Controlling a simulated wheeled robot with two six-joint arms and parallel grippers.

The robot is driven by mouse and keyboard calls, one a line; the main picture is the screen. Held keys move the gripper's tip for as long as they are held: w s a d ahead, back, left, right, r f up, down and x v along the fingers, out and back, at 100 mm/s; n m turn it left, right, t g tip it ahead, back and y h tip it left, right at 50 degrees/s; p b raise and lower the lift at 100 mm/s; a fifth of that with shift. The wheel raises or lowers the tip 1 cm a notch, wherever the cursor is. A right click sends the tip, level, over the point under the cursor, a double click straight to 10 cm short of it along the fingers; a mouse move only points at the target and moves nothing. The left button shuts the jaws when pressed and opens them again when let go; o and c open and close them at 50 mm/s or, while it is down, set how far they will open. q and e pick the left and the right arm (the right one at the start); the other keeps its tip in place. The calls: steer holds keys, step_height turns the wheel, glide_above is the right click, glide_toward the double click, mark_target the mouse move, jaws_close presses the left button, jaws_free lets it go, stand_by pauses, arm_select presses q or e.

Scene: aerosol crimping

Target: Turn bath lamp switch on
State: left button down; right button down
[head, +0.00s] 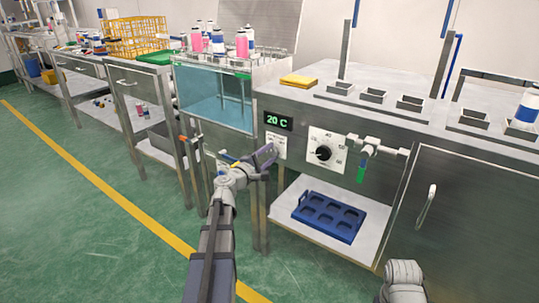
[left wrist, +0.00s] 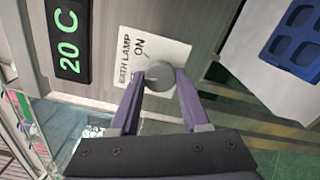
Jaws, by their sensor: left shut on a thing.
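The bath lamp switch is a round grey knob (left wrist: 160,76) on a white label (left wrist: 135,55) that reads "BATH LAMP" and "ON". In the left wrist view the two purple fingers of my left gripper (left wrist: 159,82) are shut on the knob, one on each side. In the head view my left gripper (head: 270,154) reaches the label (head: 277,141) on the steel front panel and partly hides the knob. Which way the knob points is hard to tell. My right gripper is out of view; only a grey part of my right arm shows at the bottom.
A green "20 C" display (head: 279,122) sits above the label. A blue tray (head: 328,216) lies on the shelf below. The water bath (head: 213,97) is to the left.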

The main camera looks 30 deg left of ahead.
arm_select(q)
steer(key=m, duration=0.3)
steer(key=shift+m, duration=2.2)
steer(key=shift+c, duration=1.9)
jaws_free()
steer(key=s, duration=0.7)
steer(key=shift+s+a, duration=0.25)
steer(key=shift+s, duration=0.15)
